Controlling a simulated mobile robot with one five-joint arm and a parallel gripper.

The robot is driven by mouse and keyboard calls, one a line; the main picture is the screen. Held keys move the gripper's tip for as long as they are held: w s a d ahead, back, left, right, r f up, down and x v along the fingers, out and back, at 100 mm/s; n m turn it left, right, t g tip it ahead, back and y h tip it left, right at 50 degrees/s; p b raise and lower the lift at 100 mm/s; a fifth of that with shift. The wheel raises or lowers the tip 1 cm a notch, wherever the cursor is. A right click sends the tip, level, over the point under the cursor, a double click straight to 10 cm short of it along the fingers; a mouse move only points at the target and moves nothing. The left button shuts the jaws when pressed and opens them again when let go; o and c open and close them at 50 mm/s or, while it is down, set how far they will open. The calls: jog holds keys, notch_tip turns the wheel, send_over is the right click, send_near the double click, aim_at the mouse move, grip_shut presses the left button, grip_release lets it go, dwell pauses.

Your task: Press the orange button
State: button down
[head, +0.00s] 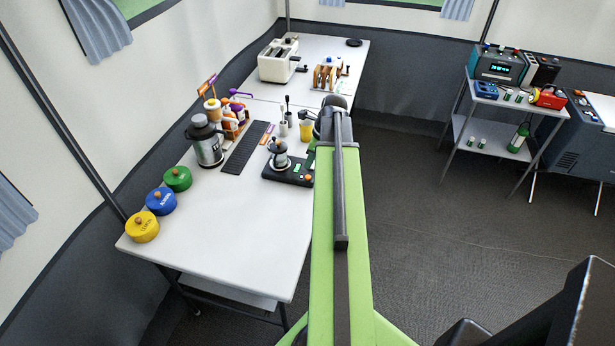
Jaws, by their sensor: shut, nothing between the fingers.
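A small orange button (308,178) shows at the right front of a flat black device (290,180) on the white table. A grey pot with a dark knob (279,158) stands on the device. My green arm passes just right of the device and covers its right edge. My gripper (311,152) shows only in part, at the left of the arm's far end, beyond the orange button in the picture. It is shut with nothing visible in it. Its fingertips are largely hidden, and I cannot tell how high it is above the device.
The white table (235,240) is bare at the front. Yellow (142,227), blue (161,201) and green (177,179) lidded tins line its left edge. Open floor lies right.

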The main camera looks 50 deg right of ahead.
notch_tip(320, 180, up, 7)
jog(key=p, duration=0.6)
jog(key=shift+p, duration=0.35)
dwell(1.4)
jog(key=shift+f, duration=0.1)
dwell(0.3)
jog(key=w+a+n+g, duration=0.1)
jog(key=w+a+n, duration=0.25)
jog(key=a, duration=0.75)
jog(key=w+a+n, duration=0.3)
jog(key=w+a, duration=0.2)
jog(key=a, duration=0.6)
jog(key=w+a+n+g, duration=0.1)
jog(key=w+a+n, duration=0.25)
jog(key=a, duration=0.75)
jog(key=s+a+n, duration=0.2)
jog(key=a+n, duration=0.3)
jog(key=n, duration=0.5)
jog(key=s+a+f+n+g+h, duration=0.1)
jog(key=a+n, duration=0.4)
jog(key=n, duration=0.5)
jog(key=shift+s+a+n+h, duration=0.15)
jog(key=shift+s+n+h, duration=0.15)
jog(key=shift+s, duration=0.55)
